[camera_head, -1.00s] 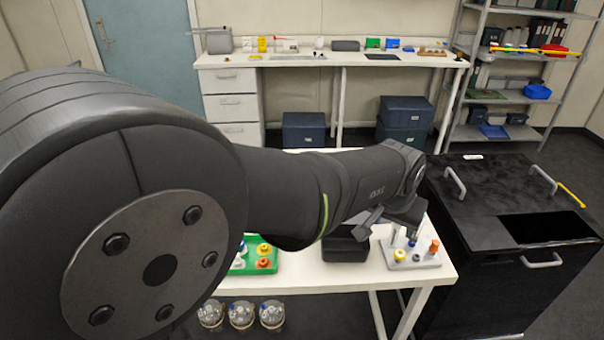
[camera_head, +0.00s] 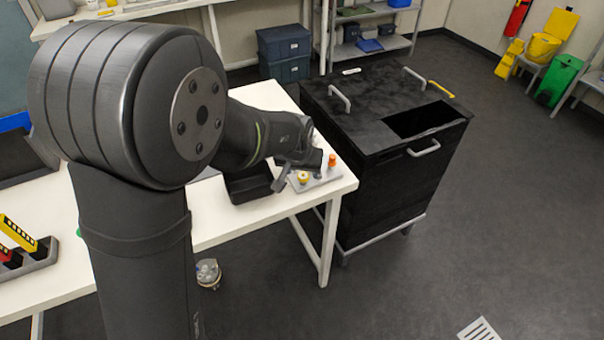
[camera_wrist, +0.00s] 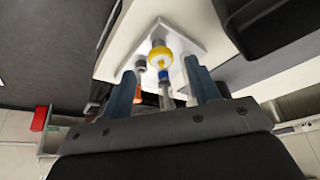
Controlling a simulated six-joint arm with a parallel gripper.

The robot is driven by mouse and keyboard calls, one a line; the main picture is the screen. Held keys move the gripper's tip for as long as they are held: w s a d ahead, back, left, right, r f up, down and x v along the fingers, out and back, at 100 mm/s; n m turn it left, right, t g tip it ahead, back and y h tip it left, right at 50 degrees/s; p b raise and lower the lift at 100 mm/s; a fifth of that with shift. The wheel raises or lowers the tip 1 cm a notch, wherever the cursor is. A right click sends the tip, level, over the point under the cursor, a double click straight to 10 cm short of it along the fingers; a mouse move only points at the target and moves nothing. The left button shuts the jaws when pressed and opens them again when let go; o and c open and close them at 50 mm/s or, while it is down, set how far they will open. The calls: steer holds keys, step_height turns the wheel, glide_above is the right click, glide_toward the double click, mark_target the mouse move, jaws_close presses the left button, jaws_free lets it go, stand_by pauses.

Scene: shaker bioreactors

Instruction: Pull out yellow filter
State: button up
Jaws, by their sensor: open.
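The yellow filter (camera_head: 304,177) sits on a light grey plate (camera_head: 325,180) near the table's right end. In the wrist view the yellow filter (camera_wrist: 160,57) is a round yellow piece with a white middle on the plate (camera_wrist: 184,32). My gripper (camera_wrist: 159,68) is open, its two blue fingers pointing toward the plate on either side of the filter's line. A small blue-banded piece (camera_wrist: 164,76) shows between the fingers, in front of the yellow filter. Whether the fingers reach around the filter cannot be told. In the head view my gripper (camera_head: 297,168) is just above the plate, its tips partly hidden.
A black bin (camera_head: 248,186) is left of the plate. A large black cart (camera_head: 375,150) with an opening on top stands right of the table. A glass vessel (camera_head: 208,273) is below the table edge.

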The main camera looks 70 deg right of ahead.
mark_target(303, 175)
steer(key=shift+x, duration=1.9)
steer(key=c, duration=1.1)
steer(key=shift+r, duration=0.35)
steer(key=shift+r, duration=0.3)
steer(key=shift+r, duration=0.2)
steer(key=shift+r, duration=0.35)
steer(key=shift+r, duration=0.1)
